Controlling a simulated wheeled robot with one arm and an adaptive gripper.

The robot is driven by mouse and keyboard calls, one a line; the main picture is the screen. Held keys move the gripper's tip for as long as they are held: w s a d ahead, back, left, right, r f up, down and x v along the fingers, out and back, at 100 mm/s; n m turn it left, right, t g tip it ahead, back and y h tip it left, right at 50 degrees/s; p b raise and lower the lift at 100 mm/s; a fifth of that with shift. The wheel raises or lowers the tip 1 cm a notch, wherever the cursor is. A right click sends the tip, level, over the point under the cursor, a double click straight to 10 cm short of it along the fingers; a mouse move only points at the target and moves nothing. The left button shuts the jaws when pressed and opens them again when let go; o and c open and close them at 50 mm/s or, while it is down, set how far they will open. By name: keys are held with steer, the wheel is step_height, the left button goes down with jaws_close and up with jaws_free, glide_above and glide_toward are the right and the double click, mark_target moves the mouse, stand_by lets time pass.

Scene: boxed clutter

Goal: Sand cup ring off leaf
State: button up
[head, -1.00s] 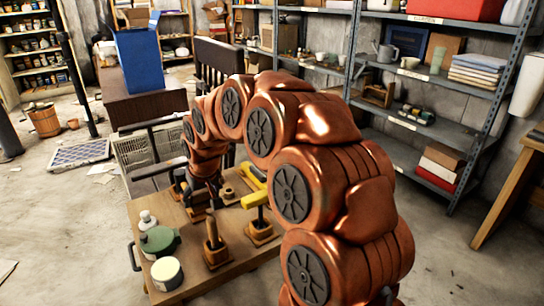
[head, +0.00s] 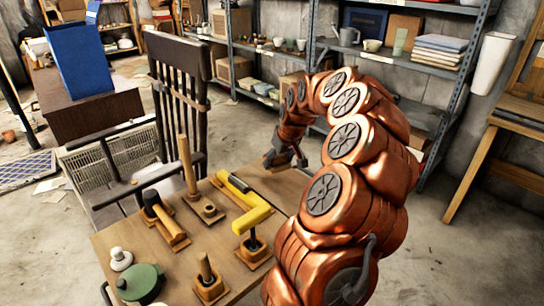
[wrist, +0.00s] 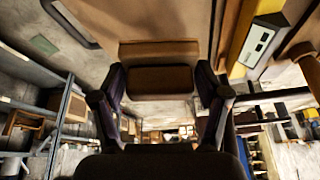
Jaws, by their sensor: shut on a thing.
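My gripper (head: 290,160) is low at the far right part of the wooden tabletop (head: 290,190). In the wrist view my gripper (wrist: 160,83) is shut on a brown block (wrist: 160,84), which spans the gap between its two dark fingers. The block lies close to a flat wooden surface (wrist: 180,25); I cannot tell whether it touches. In the head view the block is hidden or too small to make out. I see no cup ring in either view.
A yellow tool (head: 256,215) on a wooden stand, a dark-headed tool (head: 158,210) and an upright wooden handle (head: 187,165) stand left of my gripper. A dark chair (head: 180,90) stands behind the table.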

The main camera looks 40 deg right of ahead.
mark_target(275, 185)
steer(key=shift+a+f+b, duration=0.15)
steer(key=shift+f+b, duration=0.3)
steer(key=shift+f, duration=0.7)
steer(key=shift+f+b, duration=0.6)
steer(key=shift+f, duration=1.25)
steer(key=shift+f+b, duration=0.45)
steer(key=shift+f, duration=0.55)
steer(key=shift+s, duration=0.1)
steer(key=shift+s+r+b, duration=0.1)
steer(key=shift+s+b, duration=0.9)
steer(key=shift+s, duration=0.6)
steer(key=shift+a, duration=0.1)
steer(key=shift+w+f+p, duration=0.25)
steer(key=shift+w+p, duration=0.15)
steer(key=shift+w, duration=0.55)
steer(key=shift+w+f, duration=0.15)
steer(key=shift+w, duration=0.6)
steer(key=shift+c, duration=1.4)
